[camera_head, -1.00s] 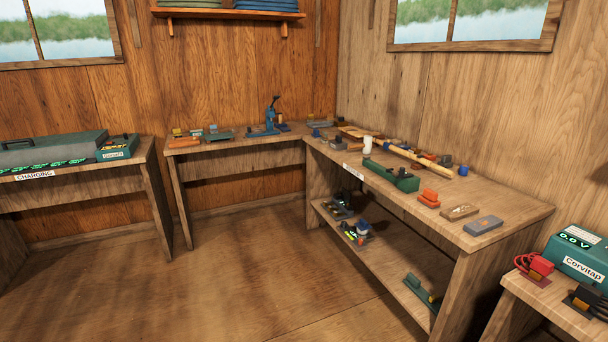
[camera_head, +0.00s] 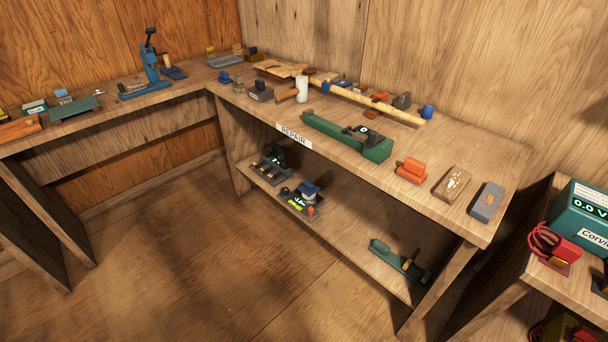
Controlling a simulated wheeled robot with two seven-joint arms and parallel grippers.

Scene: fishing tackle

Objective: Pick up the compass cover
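I cannot pick out the compass cover for certain in the head view. Many small tools and parts lie on the repair bench (camera_head: 465,217), too small to name surely. A long green device (camera_head: 345,137) with a small dark unit on top lies near its front edge. An orange block (camera_head: 411,170), a brown speckled block (camera_head: 452,183) and a grey block (camera_head: 487,202) lie to its right. On the lower shelf are a dark device (camera_head: 272,168), a blue-topped item (camera_head: 308,192) and a green tool (camera_head: 400,262). Neither of my grippers is in view.
A blue press (camera_head: 148,70) stands on the back bench at the left. A long wooden rod (camera_head: 365,100) lies along the repair bench. At the right, a side table holds a teal meter (camera_head: 582,222) and a red clamp item (camera_head: 556,247). The floor (camera_head: 210,265) in front is clear.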

